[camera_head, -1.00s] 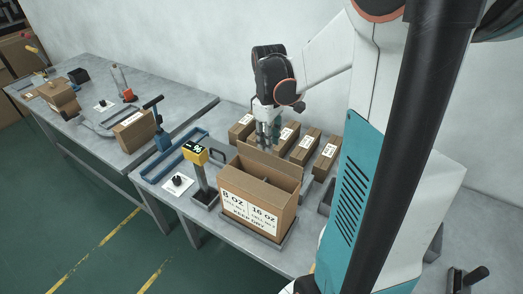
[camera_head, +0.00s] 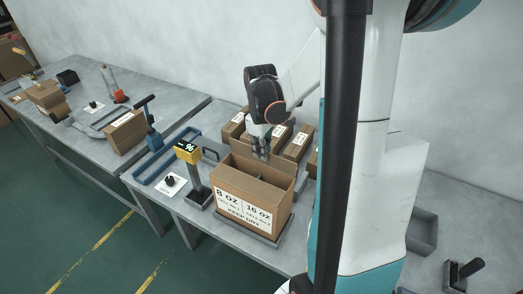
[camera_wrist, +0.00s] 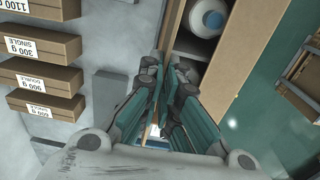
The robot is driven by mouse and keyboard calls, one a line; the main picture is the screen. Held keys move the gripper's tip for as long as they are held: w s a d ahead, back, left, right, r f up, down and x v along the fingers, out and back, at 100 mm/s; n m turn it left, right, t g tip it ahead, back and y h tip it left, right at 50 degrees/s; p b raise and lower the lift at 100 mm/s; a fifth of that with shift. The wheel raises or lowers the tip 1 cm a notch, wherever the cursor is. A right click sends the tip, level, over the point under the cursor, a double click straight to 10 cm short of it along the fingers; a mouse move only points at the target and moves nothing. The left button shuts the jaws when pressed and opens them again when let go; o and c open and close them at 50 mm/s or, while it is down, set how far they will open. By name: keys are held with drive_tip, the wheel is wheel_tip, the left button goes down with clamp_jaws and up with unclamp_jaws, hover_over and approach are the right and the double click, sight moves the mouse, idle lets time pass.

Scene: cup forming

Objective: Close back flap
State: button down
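The open cardboard box (camera_head: 240,203) stands on the bench, its front label reading 8 OZ and 16 OZ. Its back flap (camera_head: 268,170) stands raised along the far side. My gripper (camera_head: 261,155) points down at this flap, near its top edge and on its far side. In the wrist view my gripper (camera_wrist: 168,68) has its fingers close together, with nothing clearly held between them. A white and blue round item (camera_wrist: 207,19) lies inside the box, beside the long brown front panel (camera_wrist: 247,50). Contact between fingers and flap cannot be told.
Several small labelled cartons (camera_wrist: 42,77) lie behind the box, close to my gripper. A blue tray frame (camera_head: 165,160) lies farther left. Another workbench (camera_head: 92,105) holds more boxes and tools.

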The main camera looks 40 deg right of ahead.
sight(261, 163)
drive_tip(key=shift+a, duration=0.15)
drive_tip(key=a+h+b, duration=0.1)
drive_tip(key=h, duration=0.1)
drive_tip(key=a+f+t+h+b, duration=0.1)
drive_tip(key=h+b, duration=0.1)
drive_tip(key=s+a+t+h+b, duration=0.1)
drive_tip(key=h+b, duration=0.1)
drive_tip(key=shift+a+f+h, duration=0.15)
drive_tip(key=shift+f+h, duration=0.25)
drive_tip(key=h+b, duration=0.1)
drive_tip(key=b, duration=0.1)
drive_tip(key=a+f+t+h+b, duration=0.1)
drive_tip(key=b, duration=0.1)
drive_tip(key=shift+s+h+b, duration=0.2)
drive_tip(key=shift+h+b, duration=0.15)
drive_tip(key=shift+h, duration=0.05)
drive_tip(key=shift+s+a+f+t+h+b, duration=0.15)
drive_tip(key=shift+t+h+b, duration=0.35)
drive_tip(key=shift+h+b, duration=0.5)
drive_tip(key=shift+b, duration=0.3)
drive_tip(key=c, duration=1.8)
unclamp_jaws()
drive_tip(key=shift+c, duration=0.2)
